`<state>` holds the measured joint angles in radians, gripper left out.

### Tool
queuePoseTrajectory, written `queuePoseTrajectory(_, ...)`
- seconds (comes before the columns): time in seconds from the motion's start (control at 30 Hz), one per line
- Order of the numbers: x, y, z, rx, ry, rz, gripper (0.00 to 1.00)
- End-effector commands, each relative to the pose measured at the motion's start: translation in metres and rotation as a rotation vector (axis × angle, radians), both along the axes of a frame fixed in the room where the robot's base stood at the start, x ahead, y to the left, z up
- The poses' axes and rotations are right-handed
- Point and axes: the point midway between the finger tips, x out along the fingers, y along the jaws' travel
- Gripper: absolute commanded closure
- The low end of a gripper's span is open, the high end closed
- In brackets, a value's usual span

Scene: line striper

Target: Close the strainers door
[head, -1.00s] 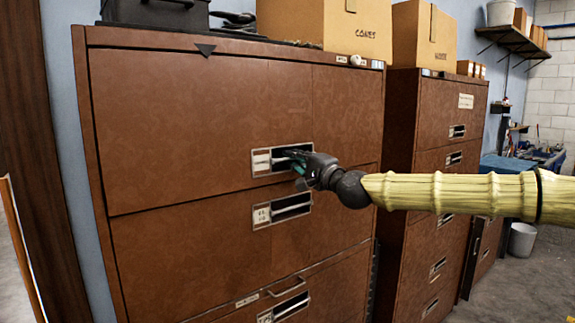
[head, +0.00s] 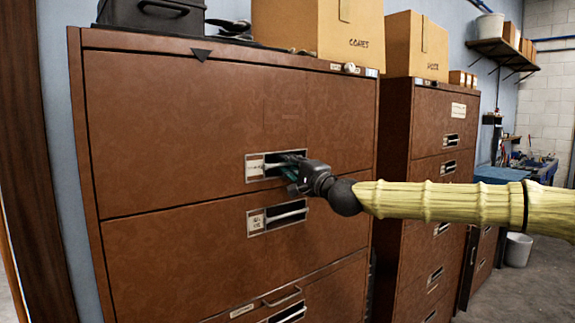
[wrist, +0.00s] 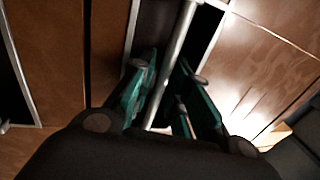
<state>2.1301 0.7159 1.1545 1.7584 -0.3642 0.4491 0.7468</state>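The brown wooden cabinet (head: 190,120) stands in front of me with wide fronts one above another. Its top front has a recessed handle slot with a small label (head: 255,168); the label's words are too small to read, so I cannot tell if it says strainers. My gripper (head: 291,168) is at this slot. In the wrist view, a grey metal handle bar (wrist: 174,65) runs between my teal-padded fingers (wrist: 168,100).
A second brown cabinet (head: 395,125) stands close on the right. Open floor shows at far right.

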Motion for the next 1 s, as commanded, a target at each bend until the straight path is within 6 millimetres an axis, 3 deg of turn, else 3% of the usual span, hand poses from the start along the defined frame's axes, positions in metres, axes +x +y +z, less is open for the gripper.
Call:
queuePoseTrajectory(0.23, -0.015, -0.012, -0.004, 0.000, 0.000, 0.000, 0.82)
queuePoseTrajectory(0.7, -0.074, -0.053, -0.021, 0.002, 0.001, -0.001, 0.82)
queuePoseTrajectory(1.0, -0.093, -0.066, -0.025, 0.000, 0.000, 0.000, 0.82)
